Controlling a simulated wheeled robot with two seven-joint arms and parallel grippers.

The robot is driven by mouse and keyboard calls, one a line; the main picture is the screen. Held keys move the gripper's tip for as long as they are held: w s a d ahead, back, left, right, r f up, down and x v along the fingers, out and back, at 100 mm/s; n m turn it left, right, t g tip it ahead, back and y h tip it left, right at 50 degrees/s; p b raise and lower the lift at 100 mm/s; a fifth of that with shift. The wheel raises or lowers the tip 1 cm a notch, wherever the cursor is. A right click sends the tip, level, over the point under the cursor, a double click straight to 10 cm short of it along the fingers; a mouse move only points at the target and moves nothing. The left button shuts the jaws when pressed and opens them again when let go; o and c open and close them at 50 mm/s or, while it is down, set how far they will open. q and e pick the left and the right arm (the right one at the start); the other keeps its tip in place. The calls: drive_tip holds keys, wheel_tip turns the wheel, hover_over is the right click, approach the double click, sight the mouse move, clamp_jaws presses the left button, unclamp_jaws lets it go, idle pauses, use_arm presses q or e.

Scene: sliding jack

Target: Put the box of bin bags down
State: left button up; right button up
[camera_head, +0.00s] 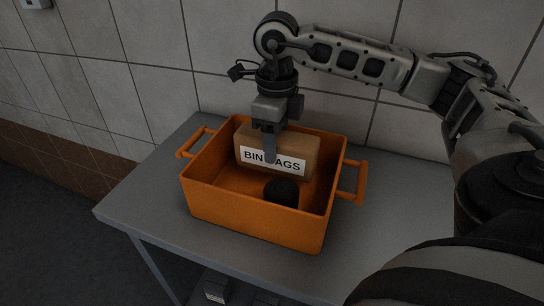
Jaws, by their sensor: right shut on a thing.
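The box of bin bags (300,151) is a brown carton with a white label reading "BIN BAGS". It is inside the orange crate (250,222), near its back wall. My right gripper (269,150) points down from above and is shut on the box, one finger lying over the front label. Whether the underside of the box touches the crate floor I cannot tell. My left gripper is not in view.
A black round object (282,192) sits in the crate in front of the box. The crate has handles at both sides and stands on a grey table (150,205) against a tiled wall. The table is bare to the left.

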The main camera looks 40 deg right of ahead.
drive_tip(key=shift+w+f, duration=0.1)
drive_tip(key=shift+f, duration=2.1)
drive_tip(key=shift+f, duration=0.25)
drive_tip(key=o, duration=1.2)
wheel_tip(320, 180, up, 12)
drive_tip(key=shift+r, duration=0.25)
